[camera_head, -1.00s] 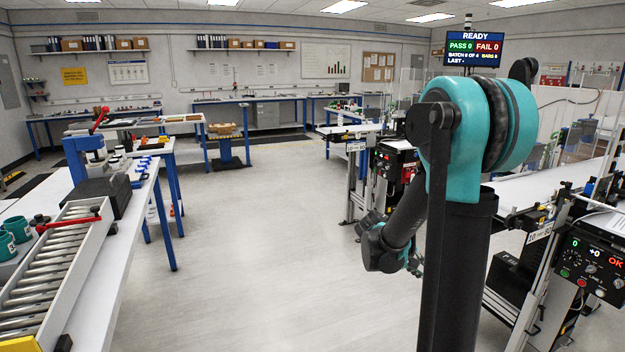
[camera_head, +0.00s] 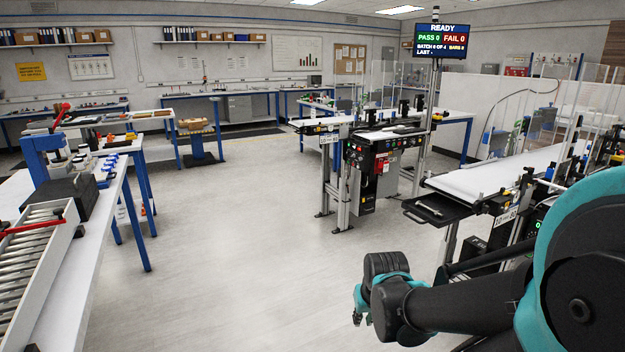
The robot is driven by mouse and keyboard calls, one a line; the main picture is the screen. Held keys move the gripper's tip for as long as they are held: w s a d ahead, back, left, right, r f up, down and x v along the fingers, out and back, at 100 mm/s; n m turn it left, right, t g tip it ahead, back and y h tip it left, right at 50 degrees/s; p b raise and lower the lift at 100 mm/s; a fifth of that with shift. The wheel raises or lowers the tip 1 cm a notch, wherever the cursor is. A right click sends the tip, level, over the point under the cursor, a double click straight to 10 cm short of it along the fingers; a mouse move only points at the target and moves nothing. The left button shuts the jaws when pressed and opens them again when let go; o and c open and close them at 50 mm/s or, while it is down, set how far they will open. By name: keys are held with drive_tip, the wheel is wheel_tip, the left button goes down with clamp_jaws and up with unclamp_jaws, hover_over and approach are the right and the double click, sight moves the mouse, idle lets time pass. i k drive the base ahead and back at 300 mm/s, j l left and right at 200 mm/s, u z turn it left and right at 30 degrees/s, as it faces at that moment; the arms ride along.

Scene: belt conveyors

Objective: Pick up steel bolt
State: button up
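A small pale, thin object (camera_head: 429,208) lies in a black tray (camera_head: 446,216) at the near end of the right-hand conveyor. It may be the steel bolt, but it is too small to be sure. My gripper (camera_head: 358,306) hangs over open floor at the lower middle, below and to the left of that tray and well apart from it. It is seen partly from behind its dark wrist, and whether its teal fingers are open or shut is unclear. Nothing is visibly held in it.
The white conveyor belt (camera_head: 490,180) runs back behind the tray. A second conveyor station (camera_head: 372,150) stands on legs in the middle. A workbench with a roller track (camera_head: 30,255) stands at the left. The floor (camera_head: 230,240) between is clear.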

sight(419, 203)
drive_tip(key=z, duration=0.75)
